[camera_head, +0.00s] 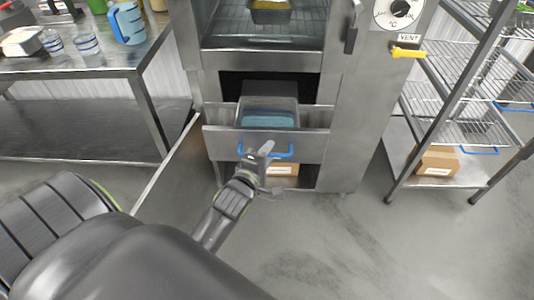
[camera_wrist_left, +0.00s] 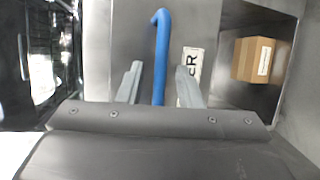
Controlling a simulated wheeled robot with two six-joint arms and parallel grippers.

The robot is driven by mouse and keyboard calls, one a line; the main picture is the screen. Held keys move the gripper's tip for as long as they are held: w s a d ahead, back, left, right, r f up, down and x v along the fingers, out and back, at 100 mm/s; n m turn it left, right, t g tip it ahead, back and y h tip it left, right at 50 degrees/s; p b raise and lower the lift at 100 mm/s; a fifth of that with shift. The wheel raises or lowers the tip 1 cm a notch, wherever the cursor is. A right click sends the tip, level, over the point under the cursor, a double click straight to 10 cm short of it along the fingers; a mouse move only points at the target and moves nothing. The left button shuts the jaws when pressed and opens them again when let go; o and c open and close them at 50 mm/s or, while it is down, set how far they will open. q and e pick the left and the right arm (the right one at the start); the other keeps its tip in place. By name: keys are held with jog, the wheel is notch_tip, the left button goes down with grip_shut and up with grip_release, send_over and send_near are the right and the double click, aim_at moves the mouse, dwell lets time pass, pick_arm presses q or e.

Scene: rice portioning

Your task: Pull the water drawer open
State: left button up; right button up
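The water drawer (camera_head: 222,143) is a steel drawer low in the steel cabinet. It stands pulled out, and a metal pan (camera_head: 296,104) with blue water (camera_head: 268,120) shows inside. Its blue bar handle (camera_head: 285,154) is on the front panel. My left gripper (camera_head: 264,168) is in front of the drawer at the handle. In the left wrist view the blue handle (camera_wrist_left: 160,55) lies between the two grey fingers (camera_wrist_left: 160,82), with a gap on each side. A partly hidden label (camera_wrist_left: 192,65) is beside it. My right gripper is not in view.
A cardboard box (camera_head: 283,170) sits in the opening below the drawer. A steel table (camera_head: 85,68) with a blue jug (camera_head: 127,22) stands at left. A wire rack (camera_head: 455,98) with another box (camera_head: 436,160) stands at right. The floor (camera_head: 340,240) in front is clear.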

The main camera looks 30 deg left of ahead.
pick_arm(q)
jog(key=b+v, duration=0.1)
jog(key=v, duration=1.6)
jog(key=shift+s, duration=0.2)
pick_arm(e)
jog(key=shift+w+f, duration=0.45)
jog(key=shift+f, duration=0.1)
pick_arm(q)
jog(key=shift+r, duration=0.15)
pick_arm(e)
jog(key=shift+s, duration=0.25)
